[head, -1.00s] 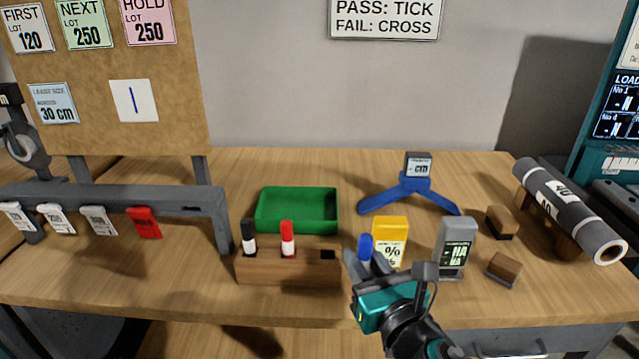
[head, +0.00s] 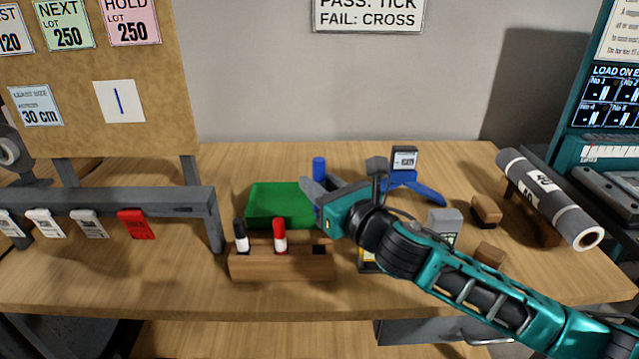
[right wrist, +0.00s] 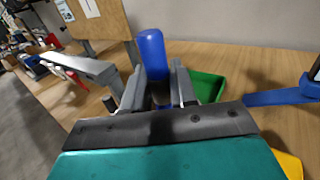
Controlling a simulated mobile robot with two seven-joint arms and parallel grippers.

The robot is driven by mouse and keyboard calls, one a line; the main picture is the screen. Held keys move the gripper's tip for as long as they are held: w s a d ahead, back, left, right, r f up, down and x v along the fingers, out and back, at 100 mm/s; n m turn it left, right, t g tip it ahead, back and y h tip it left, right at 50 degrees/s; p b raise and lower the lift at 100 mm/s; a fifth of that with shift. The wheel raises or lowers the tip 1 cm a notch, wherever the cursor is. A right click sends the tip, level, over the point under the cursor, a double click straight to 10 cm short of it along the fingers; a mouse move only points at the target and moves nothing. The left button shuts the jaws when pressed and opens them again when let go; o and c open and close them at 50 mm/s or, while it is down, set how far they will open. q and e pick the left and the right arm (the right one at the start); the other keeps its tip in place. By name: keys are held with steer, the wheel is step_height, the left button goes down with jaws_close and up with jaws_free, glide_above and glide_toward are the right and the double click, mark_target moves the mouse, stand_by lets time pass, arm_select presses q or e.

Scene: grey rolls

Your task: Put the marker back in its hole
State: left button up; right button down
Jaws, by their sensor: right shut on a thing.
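A wooden marker block (head: 282,266) stands near the table's front edge. A black marker (head: 241,236) and a red marker (head: 280,236) stand upright in it. Its right-hand hole (head: 320,250) is empty. My right gripper (head: 316,190) is shut on the blue marker (head: 319,167) and holds it raised above and behind the block, over the right end of the green tray. In the right wrist view the blue marker (right wrist: 152,55) sticks up between the fingers; its lower part is hidden. My left gripper is out of view.
The green tray (head: 265,205) lies behind the block. A blue stand (head: 425,190), a grey device (head: 445,222), wooden blocks (head: 486,210) and a grey roll (head: 550,198) are on the right. A grey rail (head: 150,203) with tags runs along the left.

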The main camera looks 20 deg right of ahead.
steer(key=shift+r, duration=0.15)
step_height(320, 180, down, 3)
steer(key=shift+r+b, duration=0.1)
steer(key=shift+b, duration=0.75)
steer(key=shift+f+b, duration=0.6)
steer(key=shift+f, duration=0.5)
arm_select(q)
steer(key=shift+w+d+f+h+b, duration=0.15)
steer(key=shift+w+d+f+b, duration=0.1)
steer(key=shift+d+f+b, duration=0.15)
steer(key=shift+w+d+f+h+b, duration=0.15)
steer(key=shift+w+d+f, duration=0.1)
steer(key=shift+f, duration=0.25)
arm_select(e)
steer(key=shift+f, duration=0.55)
arm_select(q)
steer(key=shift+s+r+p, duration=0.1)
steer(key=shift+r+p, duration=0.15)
steer(key=shift+p, duration=0.15)
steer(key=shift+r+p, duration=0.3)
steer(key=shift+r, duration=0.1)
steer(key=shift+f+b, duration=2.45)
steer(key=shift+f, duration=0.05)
arm_select(e)
steer(key=shift+f, duration=3.3)
